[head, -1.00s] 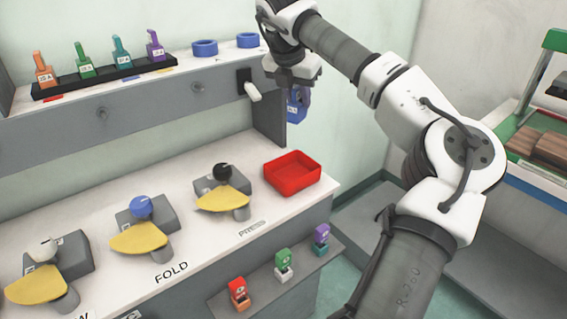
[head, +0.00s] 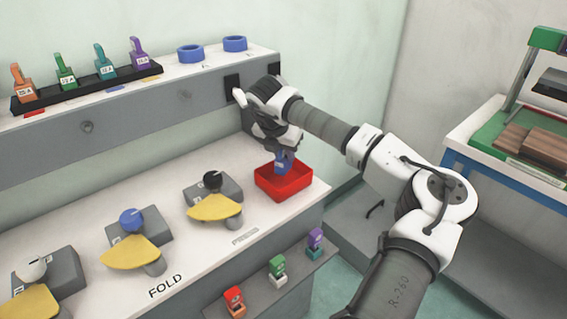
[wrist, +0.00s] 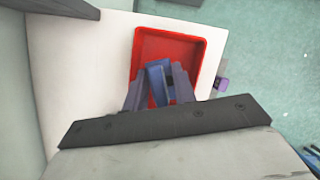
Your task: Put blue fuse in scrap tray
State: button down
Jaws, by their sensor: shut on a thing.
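My gripper (head: 283,150) is shut on the blue fuse (head: 284,165) and holds it upright over the red scrap tray (head: 291,187). In the head view the fuse's lower end overlaps the tray's inside; I cannot tell whether it touches the floor. In the wrist view the blue fuse (wrist: 158,82) sits between the fingers (wrist: 158,88), with the red tray (wrist: 195,45) below it. The tray stands on the white worktop near its right end and looks otherwise empty.
Knobs with yellow plates (head: 213,206) line the worktop to the left. A black rack (head: 88,82) of coloured fuses and blue rings (head: 190,53) stand on the upper shelf. Several small fuses (head: 278,268) sit on a lower ledge. A grey wall panel is close behind my gripper.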

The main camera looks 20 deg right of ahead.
aim_at(284, 165)
jog(key=shift+f+p, duration=0.4)
jog(key=shift+f, duration=1.8)
jog(key=shift+f, duration=0.1)
jog(key=shift+f+b, duration=0.15)
jog(key=shift+b, duration=0.15)
jog(key=c, duration=1.1)
grip_release()
jog(key=shift+c, duration=0.2)
jog(key=shift+r, duration=0.25)
jog(key=b+v, duration=0.1)
jog(key=v, duration=1.1)
